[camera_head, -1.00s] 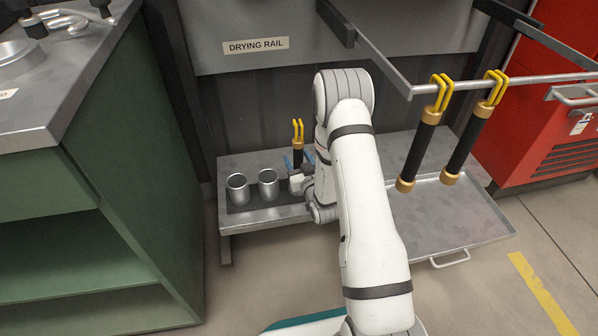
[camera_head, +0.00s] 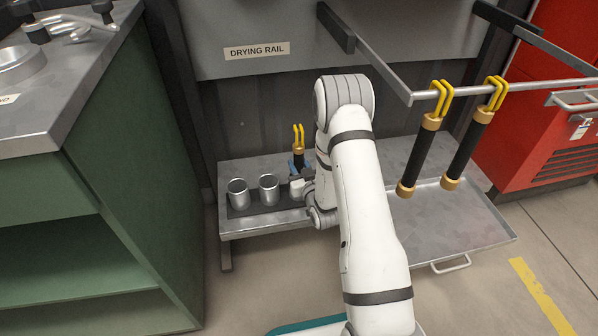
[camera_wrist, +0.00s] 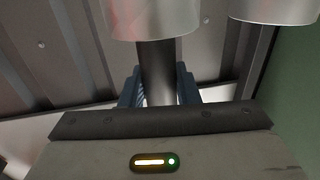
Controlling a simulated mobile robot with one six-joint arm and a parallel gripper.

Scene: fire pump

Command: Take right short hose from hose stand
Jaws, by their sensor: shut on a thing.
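The right short hose (camera_head: 299,158), black with a gold collar and yellow hooks on top, stands upright at the right of the hose stand (camera_head: 262,224). Two open silver cups, a left one (camera_head: 238,194) and a middle one (camera_head: 269,189), stand empty to its left. My gripper (camera_head: 297,168) is shut on the hose below its collar. In the wrist view the blue fingers (camera_wrist: 158,88) close on both sides of the black hose body (camera_wrist: 157,70). One end of the hose meets a silver cup (camera_wrist: 150,18); how deep it sits is hidden.
Two longer black hoses (camera_head: 421,155) (camera_head: 470,148) hang from the drying rail (camera_head: 500,88) over a metal drip tray (camera_head: 455,225) on the right. A green cabinet (camera_head: 135,200) stands close on the left, a red machine (camera_head: 560,140) at far right.

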